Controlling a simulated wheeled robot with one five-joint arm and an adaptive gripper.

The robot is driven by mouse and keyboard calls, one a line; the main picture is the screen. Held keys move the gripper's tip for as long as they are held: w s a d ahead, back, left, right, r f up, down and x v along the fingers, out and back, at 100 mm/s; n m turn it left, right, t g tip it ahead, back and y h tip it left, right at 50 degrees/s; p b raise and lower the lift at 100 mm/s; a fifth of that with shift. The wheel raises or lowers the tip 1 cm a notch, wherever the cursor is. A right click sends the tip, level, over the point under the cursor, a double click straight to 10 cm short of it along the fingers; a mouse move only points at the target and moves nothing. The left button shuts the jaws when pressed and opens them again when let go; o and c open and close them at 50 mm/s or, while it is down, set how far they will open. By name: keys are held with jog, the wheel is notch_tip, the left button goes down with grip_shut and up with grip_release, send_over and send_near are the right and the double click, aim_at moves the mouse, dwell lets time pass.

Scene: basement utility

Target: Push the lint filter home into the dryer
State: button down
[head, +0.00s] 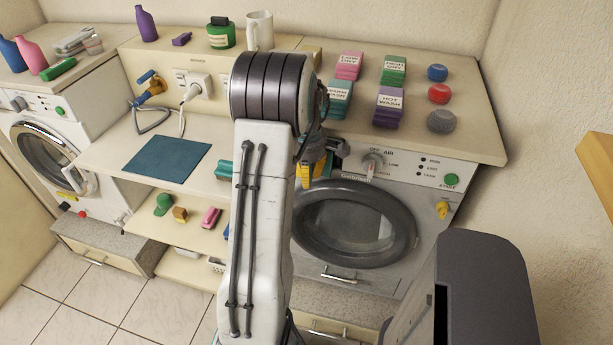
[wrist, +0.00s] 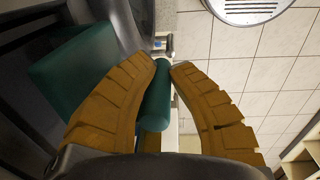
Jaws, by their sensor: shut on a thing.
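The dryer (head: 440,185) stands at the right in the head view, its round dark-rimmed door (head: 355,225) shut. My gripper (head: 313,172) is at the upper left of its front, largely hidden by my arm. In the wrist view, my gripper's yellow fingers (wrist: 168,66) are closed around a dark green bar (wrist: 157,98). A wider dark green block (wrist: 75,70) lies left of it; together they look like the lint filter. The filter is not clear in the head view. The slot is hidden, so I cannot tell how far the filter sits in it.
A counter (head: 455,130) above the dryer holds coloured boxes and three round lids. A washer (head: 65,150) stands at the left. Shelves with small items (head: 185,215) lie between. A yellow knob (head: 443,209) sticks out at the dryer's right. Tiled floor (head: 110,300) is clear at lower left.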

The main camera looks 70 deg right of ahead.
jog(key=shift+d+p, duration=0.3)
jog(key=shift+d, duration=0.25)
jog(key=shift+d, duration=0.2)
jog(key=c, duration=1.2)
grip_release()
jog(key=shift+r, duration=0.1)
jog(key=r, duration=1.1)
jog(key=shift+a+r, duration=0.4)
jog(key=shift+o, duration=0.2)
